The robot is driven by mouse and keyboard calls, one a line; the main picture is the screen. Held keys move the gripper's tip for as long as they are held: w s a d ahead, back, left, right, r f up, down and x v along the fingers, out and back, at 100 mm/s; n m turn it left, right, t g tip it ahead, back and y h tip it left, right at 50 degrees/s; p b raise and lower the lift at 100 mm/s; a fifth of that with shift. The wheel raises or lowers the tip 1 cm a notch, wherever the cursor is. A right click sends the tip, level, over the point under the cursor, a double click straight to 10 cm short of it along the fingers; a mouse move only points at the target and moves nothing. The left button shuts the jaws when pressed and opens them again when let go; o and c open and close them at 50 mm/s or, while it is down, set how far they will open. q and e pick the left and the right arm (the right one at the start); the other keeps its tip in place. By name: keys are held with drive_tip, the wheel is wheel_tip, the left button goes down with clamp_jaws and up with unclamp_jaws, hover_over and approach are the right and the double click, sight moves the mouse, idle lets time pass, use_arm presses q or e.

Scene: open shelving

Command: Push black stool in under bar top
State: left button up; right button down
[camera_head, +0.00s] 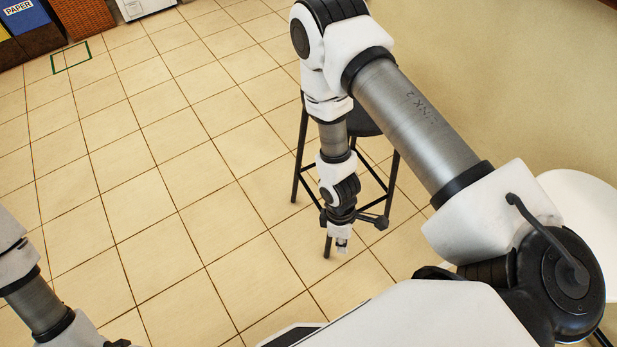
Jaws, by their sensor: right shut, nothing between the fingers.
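The black stool (362,122) stands on the tiled floor at the upper middle right, largely hidden behind my right arm. Its dark seat shows beside the arm, and its thin legs and crossbars show on both sides. My right gripper (342,246) hangs down in front of the stool, its fingers shut and empty. I cannot tell whether it touches the stool. My left arm enters at the lower left; its gripper is outside the picture. The bar top cannot be clearly made out; a plain beige surface (520,90) fills the upper right.
A white round seat or top (585,215) is at the right edge, partly behind my arm. Blue (22,18) and orange (82,18) bins stand at the far upper left. A green square outline (71,57) marks the floor near them. The tiled floor at left and centre is clear.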

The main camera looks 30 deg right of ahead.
drive_tip(key=w+d+f+n+t+h+b, duration=0.3)
drive_tip(key=w+f+n+b, duration=0.6)
drive_tip(key=w+f+b, duration=2.5)
use_arm(q)
wheel_tip(320, 180, down, 48)
drive_tip(key=b, duration=1.1)
drive_tip(key=shift+a+r, duration=0.25)
drive_tip(key=shift+a, duration=0.1)
use_arm(e)
drive_tip(key=s+d+f, duration=0.4)
drive_tip(key=s+d, duration=0.1)
drive_tip(key=shift+d+f+h, duration=0.2)
drive_tip(key=shift+d+h, duration=0.15)
drive_tip(key=shift+h, duration=0.05)
drive_tip(key=shift+s, duration=0.1)
